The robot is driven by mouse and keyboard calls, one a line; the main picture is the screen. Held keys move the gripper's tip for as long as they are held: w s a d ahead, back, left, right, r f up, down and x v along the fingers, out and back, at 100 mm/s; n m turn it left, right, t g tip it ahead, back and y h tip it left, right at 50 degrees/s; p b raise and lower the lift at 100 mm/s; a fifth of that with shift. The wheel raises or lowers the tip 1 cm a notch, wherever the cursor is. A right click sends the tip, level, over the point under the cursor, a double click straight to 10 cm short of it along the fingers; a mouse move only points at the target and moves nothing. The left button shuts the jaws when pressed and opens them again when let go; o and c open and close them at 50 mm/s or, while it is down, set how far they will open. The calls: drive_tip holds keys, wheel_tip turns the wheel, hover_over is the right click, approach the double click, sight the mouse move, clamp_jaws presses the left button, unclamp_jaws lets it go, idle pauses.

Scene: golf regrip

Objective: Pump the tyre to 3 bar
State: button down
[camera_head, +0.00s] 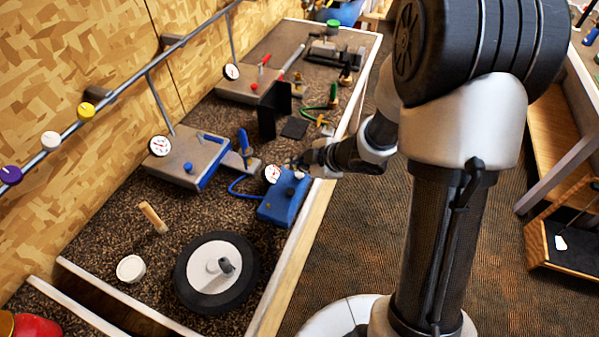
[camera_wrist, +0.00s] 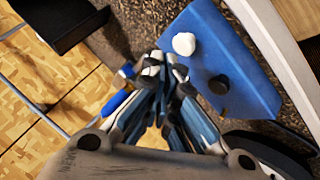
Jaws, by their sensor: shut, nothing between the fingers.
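The tyre (camera_head: 188,285), a black ring around a pale hub, lies flat on the dark bench top in the head view. Behind it sits a blue pump box (camera_head: 283,208) with a round white dial gauge (camera_head: 271,174) and a blue hose (camera_head: 236,188). In the wrist view the blue box (camera_wrist: 232,48) carries a white knob (camera_wrist: 184,43) and a dark round button (camera_wrist: 218,85). My gripper (camera_wrist: 165,64) is shut and empty, its tips beside the white knob; I cannot tell if they touch. The gauge reading is too small to read.
A grey unit (camera_head: 190,160) with another gauge (camera_head: 159,146) stands at the back left. A wooden peg (camera_head: 153,217) and a white round cap (camera_head: 130,268) are near the tyre. A black upright box (camera_head: 267,117) stands beyond the pump.

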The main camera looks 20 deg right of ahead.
sight(298, 176)
drive_tip(key=shift+f, duration=0.15)
drive_tip(key=shift+f, duration=0.3)
drive_tip(key=shift+f+b, duration=0.5)
drive_tip(key=shift+b, duration=0.1)
idle(0.4)
drive_tip(key=shift+r, duration=0.1)
idle(3.4)
drive_tip(key=shift+r+p, duration=0.85)
drive_tip(key=shift+p, duration=0.15)
drive_tip(key=shift+r, duration=0.1)
wheel_tip(298, 176, up, 5)
drive_tip(key=p, duration=0.5)
